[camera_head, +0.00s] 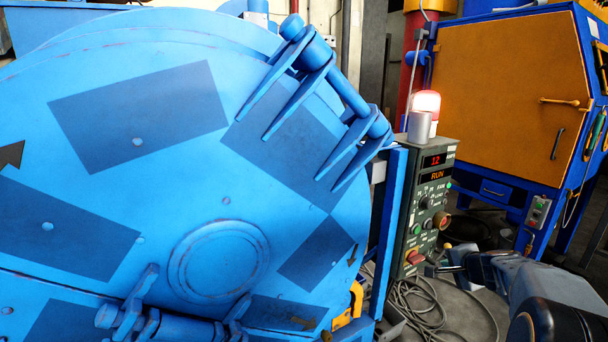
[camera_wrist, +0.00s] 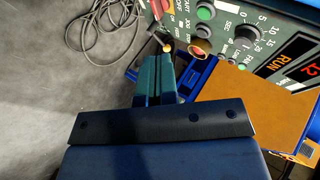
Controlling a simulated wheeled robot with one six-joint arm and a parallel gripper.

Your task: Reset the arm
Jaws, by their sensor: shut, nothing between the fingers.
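My gripper (camera_head: 440,264) is in the lower right of the head view, in front of the lower right side of the control box (camera_head: 411,243). In the wrist view my gripper (camera_wrist: 155,58) has its dark green fingers together, with nothing held. A small pale yellow knob (camera_wrist: 167,48) shows right by the fingertips; I cannot tell whether they touch it. The box carries a red switch (camera_head: 415,257), a green button (camera_wrist: 206,13), dials and a round orange-red button (camera_wrist: 199,47). Its display (camera_head: 437,176) reads RUN, with 12 above.
The large blue drum machine (camera_head: 200,200) fills the left of the head view. A lit red lamp (camera_head: 426,102) stands on the box. An orange cabinet (camera_head: 510,90) with a blue frame stands behind at right. Coiled cables (camera_head: 425,305) lie on the grey floor.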

